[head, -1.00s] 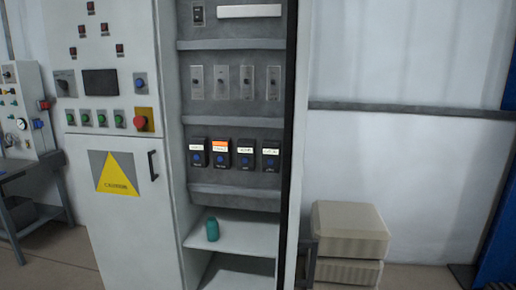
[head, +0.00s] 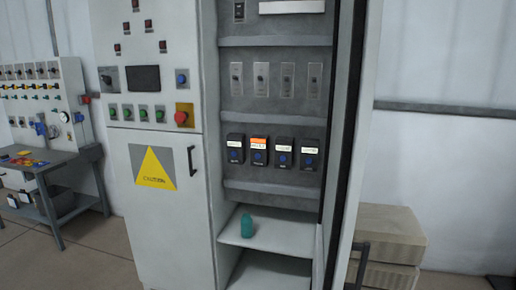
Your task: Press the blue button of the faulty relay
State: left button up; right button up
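A row of several black relays sits in the open electrical cabinet (head: 276,110), each with a blue button and a label strip. The second relay from the left (head: 259,150) has an orange label, with its blue button (head: 258,156) below it. The other relays, the leftmost (head: 235,149), the third (head: 283,153) and the rightmost (head: 309,154), have pale labels. The label writing is too small to read. Neither of my grippers shows in the head view.
A teal bottle (head: 247,226) stands on the cabinet's lower shelf (head: 283,235). The cabinet's closed left door (head: 167,222) carries a yellow caution sign, with a control panel above. A workbench (head: 50,165) stands at left, stacked boxes (head: 388,235) at right. Some floor (head: 95,245) shows clear at left.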

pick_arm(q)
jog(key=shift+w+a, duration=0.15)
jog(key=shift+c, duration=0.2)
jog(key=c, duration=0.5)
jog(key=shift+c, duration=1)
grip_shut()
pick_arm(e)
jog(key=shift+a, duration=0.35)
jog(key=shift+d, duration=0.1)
